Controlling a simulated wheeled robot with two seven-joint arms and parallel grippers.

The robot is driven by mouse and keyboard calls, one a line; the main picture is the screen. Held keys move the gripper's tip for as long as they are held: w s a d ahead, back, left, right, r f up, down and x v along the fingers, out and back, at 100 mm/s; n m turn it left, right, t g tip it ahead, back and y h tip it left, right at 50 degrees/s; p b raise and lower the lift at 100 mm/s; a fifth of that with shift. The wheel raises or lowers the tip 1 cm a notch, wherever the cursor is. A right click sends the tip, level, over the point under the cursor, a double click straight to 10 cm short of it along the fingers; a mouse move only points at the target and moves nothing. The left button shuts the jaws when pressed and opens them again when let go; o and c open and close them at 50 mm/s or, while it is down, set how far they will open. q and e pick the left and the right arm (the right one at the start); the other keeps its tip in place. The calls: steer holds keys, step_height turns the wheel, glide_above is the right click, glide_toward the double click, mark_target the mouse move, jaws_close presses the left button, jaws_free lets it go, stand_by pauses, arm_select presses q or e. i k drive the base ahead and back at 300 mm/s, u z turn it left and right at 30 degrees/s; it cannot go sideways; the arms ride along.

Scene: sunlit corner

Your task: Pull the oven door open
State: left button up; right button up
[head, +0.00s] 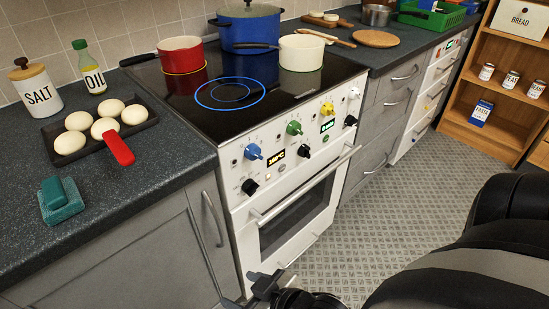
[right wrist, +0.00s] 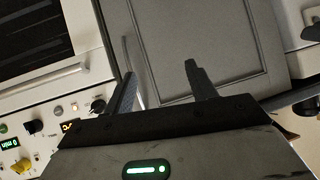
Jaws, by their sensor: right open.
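The white oven (head: 245,195) stands between grey cabinets. Its door (head: 295,218) has a dark glass window and looks shut. A bar handle (head: 305,186) runs along the door's top edge. In the right wrist view the oven handle (right wrist: 45,80) and dark window (right wrist: 30,35) lie at the left, beside my fingers. My right gripper (head: 268,284) is low in the head view, near the oven's lower left front. Its fingers (right wrist: 160,74) are apart and empty, with a grey cabinet door (right wrist: 205,35) behind them. The gripper does not hold the handle. My left gripper is not in view.
A red pot (head: 181,55), a blue pot (head: 250,25) and a cream pan (head: 301,54) stand on the hob. A black tray of buns (head: 75,155) is on the left counter. The patterned floor (head: 400,210) before the oven is clear. A wooden shelf (head: 490,130) stands at right.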

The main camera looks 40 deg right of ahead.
mark_target(244, 221)
steer(key=u, duration=0.5)
steer(key=k, duration=1)
steer(key=z, duration=0.9)
steer(key=i, duration=0.9)
steer(key=z, duration=0.45)
